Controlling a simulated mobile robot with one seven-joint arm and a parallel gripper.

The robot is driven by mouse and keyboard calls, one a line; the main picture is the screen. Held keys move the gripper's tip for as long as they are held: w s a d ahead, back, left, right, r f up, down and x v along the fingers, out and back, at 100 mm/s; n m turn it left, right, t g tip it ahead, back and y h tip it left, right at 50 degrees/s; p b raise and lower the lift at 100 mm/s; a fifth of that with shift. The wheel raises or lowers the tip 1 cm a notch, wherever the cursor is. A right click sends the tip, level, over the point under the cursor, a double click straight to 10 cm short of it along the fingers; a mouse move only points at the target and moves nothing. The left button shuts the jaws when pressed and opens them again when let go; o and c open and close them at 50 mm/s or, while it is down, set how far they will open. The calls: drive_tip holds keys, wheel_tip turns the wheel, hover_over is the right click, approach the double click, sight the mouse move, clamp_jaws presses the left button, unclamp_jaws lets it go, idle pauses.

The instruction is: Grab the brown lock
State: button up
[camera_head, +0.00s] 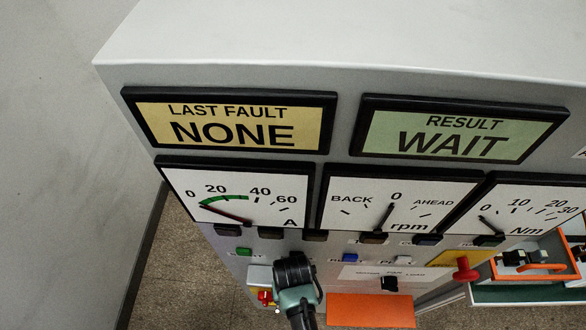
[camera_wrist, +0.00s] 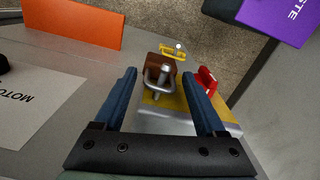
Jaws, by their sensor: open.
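The brown lock (camera_wrist: 157,66) is in the middle of the wrist view. Its body is a small brown block, with a grey metal shackle on the side toward me. My gripper (camera_wrist: 159,76) is open, its two blue fingers on either side of the lock in the picture. A gap shows between each finger and the lock, and I cannot tell the remaining depth. In the head view my gripper (camera_head: 295,268) is at the lower front of the grey cabinet. I cannot make out the lock there.
A red handle (camera_wrist: 206,80) sits right of the lock, by a yellow plate (camera_wrist: 172,103). An orange panel (camera_wrist: 75,26) and a purple box (camera_wrist: 278,18) are at the upper corners. In the head view a red button (camera_head: 464,268) projects at right, near an orange tray (camera_head: 540,267).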

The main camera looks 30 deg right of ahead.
drive_tip(key=shift+f, duration=0.55)
clamp_jaws()
drive_tip(key=shift+r, duration=0.1)
